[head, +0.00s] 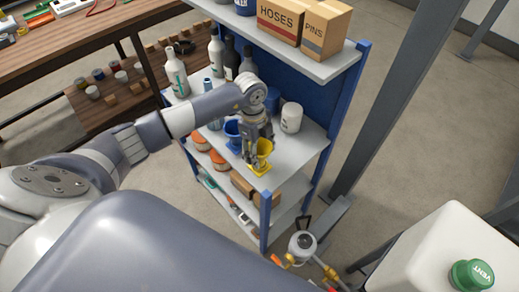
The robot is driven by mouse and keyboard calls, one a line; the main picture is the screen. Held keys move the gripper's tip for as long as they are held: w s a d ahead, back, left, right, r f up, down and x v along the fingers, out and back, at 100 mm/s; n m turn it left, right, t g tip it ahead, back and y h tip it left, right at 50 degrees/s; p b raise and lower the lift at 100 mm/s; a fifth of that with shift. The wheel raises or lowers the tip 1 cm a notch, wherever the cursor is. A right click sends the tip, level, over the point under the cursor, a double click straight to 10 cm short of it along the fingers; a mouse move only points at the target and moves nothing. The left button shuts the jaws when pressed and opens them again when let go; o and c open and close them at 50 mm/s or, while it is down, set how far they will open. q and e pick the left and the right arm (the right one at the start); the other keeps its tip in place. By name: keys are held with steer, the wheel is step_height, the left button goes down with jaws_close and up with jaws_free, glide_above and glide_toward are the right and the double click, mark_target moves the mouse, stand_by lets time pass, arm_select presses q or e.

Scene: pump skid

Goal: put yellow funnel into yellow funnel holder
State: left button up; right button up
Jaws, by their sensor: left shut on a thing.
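The yellow funnel (264,149) is at the front of the shelf unit's middle shelf. My left gripper (254,150) reaches down over it from the left and is shut on it. Yellow also shows just below the funnel at the shelf's front edge, likely the yellow funnel holder (259,170). The gripper and funnel partly hide it, and I cannot tell whether the funnel sits in it or is just above it. A blue funnel (233,129) stands just left of the gripper. My right gripper is not in view.
Bottles (177,74) and a white canister (291,117) stand on the same shelf (313,140). Boxes (280,20) sit on the top shelf. A blue upright (265,215) rises at the unit's front corner. A white tank (430,245) with a green cap stands at the lower right.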

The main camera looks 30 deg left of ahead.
arm_select(q)
steer(key=shift+f+b, duration=0.5)
steer(key=shift+f, duration=0.3)
steer(key=o, duration=1.3)
steer(key=shift+c, duration=0.2)
steer(key=shift+r, duration=0.1)
steer(key=shift+r, duration=0.2)
steer(key=r, duration=0.3)
steer(key=a+r, duration=0.1)
steer(key=r, duration=0.7)
steer(key=shift+a+r, duration=0.2)
steer(key=shift+r, duration=0.05)
steer(key=shift+w, duration=0.1)
